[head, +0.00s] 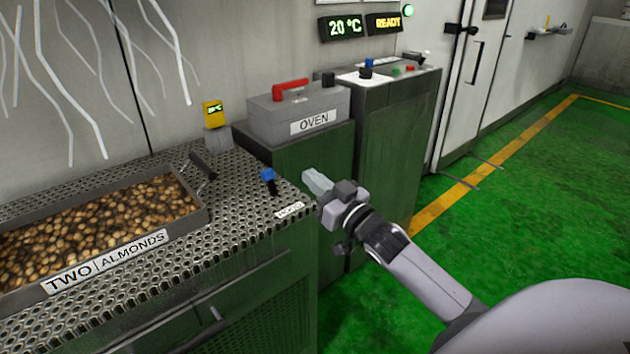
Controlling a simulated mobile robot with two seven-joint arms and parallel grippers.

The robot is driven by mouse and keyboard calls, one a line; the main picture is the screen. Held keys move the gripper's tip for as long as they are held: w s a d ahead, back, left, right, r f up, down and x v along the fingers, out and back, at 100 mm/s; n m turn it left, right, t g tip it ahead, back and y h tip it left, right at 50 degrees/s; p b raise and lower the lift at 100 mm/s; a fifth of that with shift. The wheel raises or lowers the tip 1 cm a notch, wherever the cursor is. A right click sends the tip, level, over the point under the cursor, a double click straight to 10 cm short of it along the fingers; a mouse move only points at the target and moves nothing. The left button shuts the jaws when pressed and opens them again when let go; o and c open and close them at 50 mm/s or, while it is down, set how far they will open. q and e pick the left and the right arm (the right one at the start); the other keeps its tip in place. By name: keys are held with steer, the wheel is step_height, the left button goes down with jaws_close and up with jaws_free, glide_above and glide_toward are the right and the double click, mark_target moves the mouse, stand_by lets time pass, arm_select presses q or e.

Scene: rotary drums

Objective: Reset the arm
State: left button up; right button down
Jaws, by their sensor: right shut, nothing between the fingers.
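My right gripper (319,183) is at the end of my right arm, which comes in from the lower right. Its fingers are together with nothing between them. It is in front of the green oven cabinet, just right of the perforated counter's corner, and appears apart from both. My left gripper is not in view.
A tray of almonds (128,247) lies on the perforated counter (235,222), near a blue-topped knob (268,176). The grey oven box (297,110) has a red handle. A taller cabinet (392,150) stands right of it. Green floor (530,210) is open at right.

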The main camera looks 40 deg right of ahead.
steer(key=shift+f, duration=0.1)
steer(key=s+a+f+g, duration=0.4)
steer(key=s+a+f, duration=0.3)
steer(key=s+f, duration=0.5)
steer(key=s+a+f+n+g, duration=0.1)
steer(key=s+a+f+g, duration=0.4)
steer(key=s+f, duration=0.7)
step_height(320, 180, down, 3)
steer(key=a, duration=0.2)
steer(key=shift+s+a+f+g, duration=0.15)
steer(key=shift+s+a+g, duration=0.15)
steer(key=shift+s+a, duration=0.1)
